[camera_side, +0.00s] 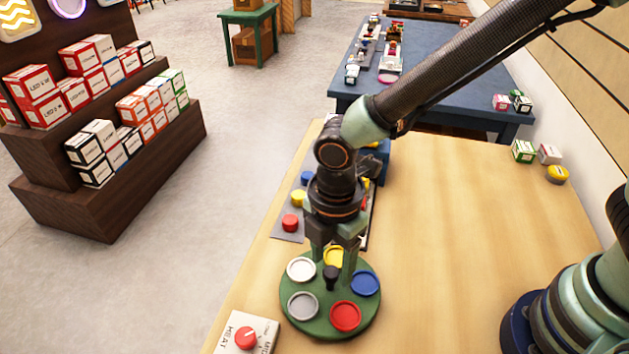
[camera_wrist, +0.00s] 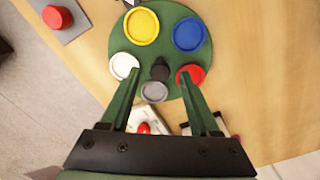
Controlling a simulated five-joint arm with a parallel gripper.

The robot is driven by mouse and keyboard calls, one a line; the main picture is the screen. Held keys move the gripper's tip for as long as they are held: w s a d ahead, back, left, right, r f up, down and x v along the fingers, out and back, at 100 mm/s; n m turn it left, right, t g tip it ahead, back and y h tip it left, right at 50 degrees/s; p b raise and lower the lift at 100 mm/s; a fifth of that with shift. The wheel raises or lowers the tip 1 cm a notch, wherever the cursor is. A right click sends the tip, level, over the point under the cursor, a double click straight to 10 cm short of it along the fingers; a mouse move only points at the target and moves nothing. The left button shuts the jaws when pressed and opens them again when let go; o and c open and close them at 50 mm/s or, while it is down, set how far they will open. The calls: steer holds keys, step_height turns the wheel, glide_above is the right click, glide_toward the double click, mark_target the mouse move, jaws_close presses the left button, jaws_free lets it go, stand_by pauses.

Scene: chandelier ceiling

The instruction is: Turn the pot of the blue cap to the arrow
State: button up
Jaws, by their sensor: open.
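A round green turntable (camera_side: 330,328) lies on the wooden table. It carries coloured round pots: white, yellow, red (camera_side: 345,316), grey (camera_side: 303,306) and blue. The blue one (camera_side: 365,283) is on the right side in the side view, and at the upper right in the wrist view (camera_wrist: 189,34). A black knob (camera_side: 331,280) stands at the turntable's centre. My gripper (camera_side: 333,262) is open above the turntable, pointing down, with its fingers on either side of the knob in both views. In the wrist view the knob (camera_wrist: 160,70) shows between the fingertips. Contact cannot be told. No arrow is clearly visible.
A white panel with a red knob (camera_side: 246,338) lies at the front left. Behind my gripper, a grey board holds red, yellow and blue buttons (camera_side: 290,223). Small boxes (camera_side: 524,151) stand at the far right corner. The table's right middle is clear.

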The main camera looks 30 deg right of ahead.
steer(key=shift+f, duration=0.55)
jaws_close()
steer(key=shift+r, duration=0.1)
stand_by(1.0)
